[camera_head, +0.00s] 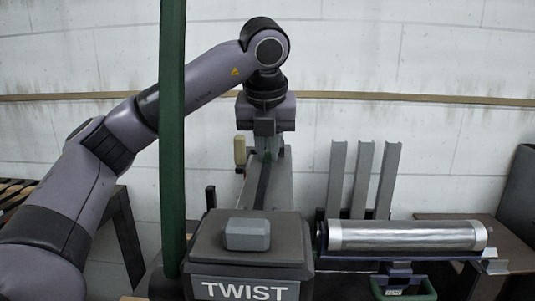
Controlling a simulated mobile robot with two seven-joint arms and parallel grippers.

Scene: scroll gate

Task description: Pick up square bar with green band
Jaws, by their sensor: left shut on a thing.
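My left gripper (266,151) points down above a grey ramp-like plate (279,182) behind the TWIST box. It is shut on a slim dark bar (262,184) that slants down from its fingertips toward the box. The fingers are small and dark here, so the grip shows poorly. I cannot make out a green band on this bar, so I cannot tell from its look whether it is the square bar with green band. My right gripper is not in view.
A dark box (209,249) marked TWIST carries a grey block (247,234). A silver roll (405,235) lies to its right, before several upright grey channels (337,180). A green post (172,120) stands close in front of my left arm. A slatted bench (122,212) is at left.

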